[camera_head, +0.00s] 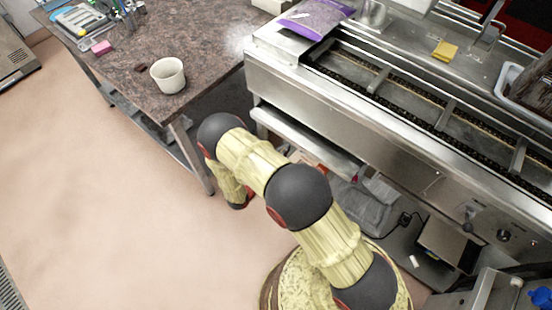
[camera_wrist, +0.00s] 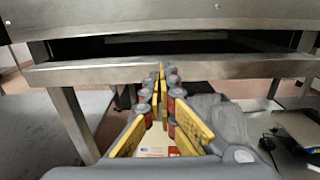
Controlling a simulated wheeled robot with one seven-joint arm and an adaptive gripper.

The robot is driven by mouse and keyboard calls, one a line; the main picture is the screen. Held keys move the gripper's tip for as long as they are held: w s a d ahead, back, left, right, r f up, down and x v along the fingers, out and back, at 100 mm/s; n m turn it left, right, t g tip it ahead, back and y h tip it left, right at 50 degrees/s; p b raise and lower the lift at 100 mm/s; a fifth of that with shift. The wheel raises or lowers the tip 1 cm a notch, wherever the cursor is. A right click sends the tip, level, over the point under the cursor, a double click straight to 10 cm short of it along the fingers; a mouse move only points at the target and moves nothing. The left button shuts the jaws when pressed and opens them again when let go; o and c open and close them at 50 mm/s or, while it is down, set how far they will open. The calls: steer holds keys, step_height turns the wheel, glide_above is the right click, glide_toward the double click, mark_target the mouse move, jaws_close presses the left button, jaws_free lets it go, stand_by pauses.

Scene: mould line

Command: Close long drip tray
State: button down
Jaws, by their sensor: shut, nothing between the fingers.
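The long drip tray (camera_head: 305,142) is a metal tray sticking out from under the steel machine in the head view. In the wrist view its front edge (camera_wrist: 100,73) runs across the picture, with a dark gap above it under the machine's lower panel. My gripper (camera_wrist: 163,70) is shut and empty, its fingertips pointing at the middle of the tray's front edge. The fingertips overlap that edge in the picture; I cannot tell whether they touch it. In the head view my arm hides most of the gripper.
The steel machine (camera_head: 350,105) stands above the tray. A stone-topped table (camera_head: 205,40) with a white cup (camera_head: 168,75) is at the upper left, its leg near my arm. Grey items and a cable lie below the machine. The floor at left is clear.

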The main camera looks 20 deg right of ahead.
mark_target(298, 135)
steer(key=shift+x, duration=1)
steer(key=b+x, duration=0.1)
steer(key=x, duration=0.8)
steer(key=shift+w+d+b, duration=0.1)
steer(key=shift+d+b, duration=0.05)
steer(key=shift+b, duration=0.15)
steer(key=shift+a, duration=0.3)
steer(key=p+v, duration=0.1)
steer(key=v, duration=1.2)
steer(key=shift+s+a, duration=0.2)
steer(key=shift+s, duration=0.1)
